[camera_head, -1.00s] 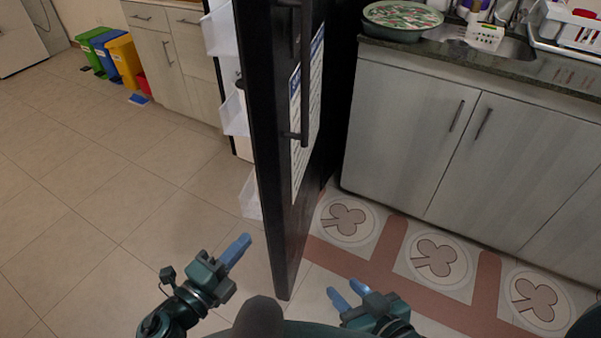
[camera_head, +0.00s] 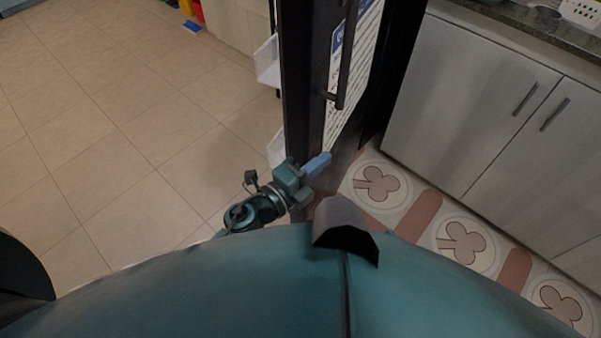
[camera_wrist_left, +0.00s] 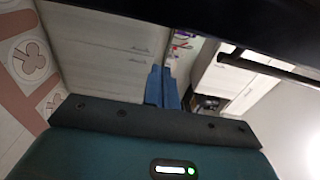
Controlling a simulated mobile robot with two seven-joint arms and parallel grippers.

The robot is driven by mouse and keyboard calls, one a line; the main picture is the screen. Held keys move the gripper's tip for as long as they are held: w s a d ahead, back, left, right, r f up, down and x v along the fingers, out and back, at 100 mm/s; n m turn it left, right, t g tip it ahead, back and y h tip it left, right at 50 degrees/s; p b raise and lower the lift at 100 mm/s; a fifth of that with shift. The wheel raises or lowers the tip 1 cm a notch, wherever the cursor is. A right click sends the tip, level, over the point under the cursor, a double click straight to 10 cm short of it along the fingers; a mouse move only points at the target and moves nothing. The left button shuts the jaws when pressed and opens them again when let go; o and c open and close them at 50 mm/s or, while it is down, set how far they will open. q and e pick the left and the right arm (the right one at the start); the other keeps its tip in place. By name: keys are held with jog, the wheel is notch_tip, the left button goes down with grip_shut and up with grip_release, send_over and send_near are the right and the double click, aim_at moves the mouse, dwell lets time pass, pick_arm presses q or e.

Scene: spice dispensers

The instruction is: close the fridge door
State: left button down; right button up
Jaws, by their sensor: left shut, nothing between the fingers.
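The fridge door (camera_head: 300,80) stands open, edge-on to me, in the upper middle of the head view. Its dark handle (camera_head: 343,70) is on the right face, beside a white printed sheet (camera_head: 357,65). White shelf bins (camera_head: 268,62) show on its left side. My left gripper (camera_head: 318,164) is shut and empty, in front of the lower part of the door; I cannot tell whether it touches it. In the left wrist view the shut blue fingers (camera_wrist_left: 163,88) point toward cabinets. My right gripper is not visible now.
Grey cabinets (camera_head: 470,95) under a dark counter (camera_head: 540,30) stand to the right. A patterned mat (camera_head: 420,212) lies before them. Open tiled floor (camera_head: 110,130) is on the left.

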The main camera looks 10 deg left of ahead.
aim_at(307, 152)
pick_arm(q)
jog(key=shift+w+a, duration=1.3)
jog(key=shift+w, duration=0.1)
